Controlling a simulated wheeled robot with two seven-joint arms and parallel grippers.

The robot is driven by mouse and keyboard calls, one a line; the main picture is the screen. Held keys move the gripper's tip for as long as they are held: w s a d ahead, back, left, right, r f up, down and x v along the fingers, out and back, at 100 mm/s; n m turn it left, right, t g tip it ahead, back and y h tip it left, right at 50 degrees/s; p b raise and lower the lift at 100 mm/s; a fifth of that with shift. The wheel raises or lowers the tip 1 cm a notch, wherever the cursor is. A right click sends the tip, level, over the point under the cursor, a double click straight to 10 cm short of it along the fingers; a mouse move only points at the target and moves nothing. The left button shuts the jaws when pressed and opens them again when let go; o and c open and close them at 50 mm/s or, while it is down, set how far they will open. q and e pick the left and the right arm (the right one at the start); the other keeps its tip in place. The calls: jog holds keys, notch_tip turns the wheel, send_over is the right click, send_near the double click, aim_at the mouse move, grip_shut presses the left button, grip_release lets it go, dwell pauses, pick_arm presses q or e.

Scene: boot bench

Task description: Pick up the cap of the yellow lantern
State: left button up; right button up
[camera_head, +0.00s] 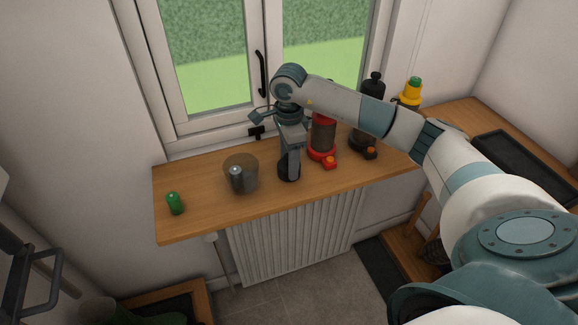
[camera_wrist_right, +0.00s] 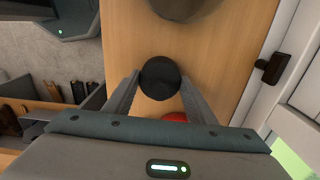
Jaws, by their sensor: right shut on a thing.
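The yellow lantern (camera_head: 411,98) stands at the back right of the sill, behind my right arm, with a green top (camera_head: 414,83) on it. Its lower part is hidden. My right gripper (camera_head: 289,168) is low over the middle of the wooden sill, left of the red lantern (camera_head: 322,140). It is shut on a black round piece (camera_wrist_right: 160,78), which sits between the fingertips in the right wrist view. I cannot tell which lantern this piece belongs to. A dark grey part at the left edge may be my left gripper (camera_head: 32,272); its jaws are unclear.
A tinted glass jar (camera_head: 240,160) with a grey thing inside stands left of my right gripper. A small green piece (camera_head: 175,204) is near the sill's left end. A black lantern (camera_head: 371,115) stands right of the red one. The window is close behind.

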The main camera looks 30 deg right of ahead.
jog(key=shift+r+b, duration=0.3)
jog(key=shift+r, duration=0.15)
notch_tip(320, 180, up, 8)
jog(key=b, duration=0.3)
jog(key=shift+r, duration=0.6)
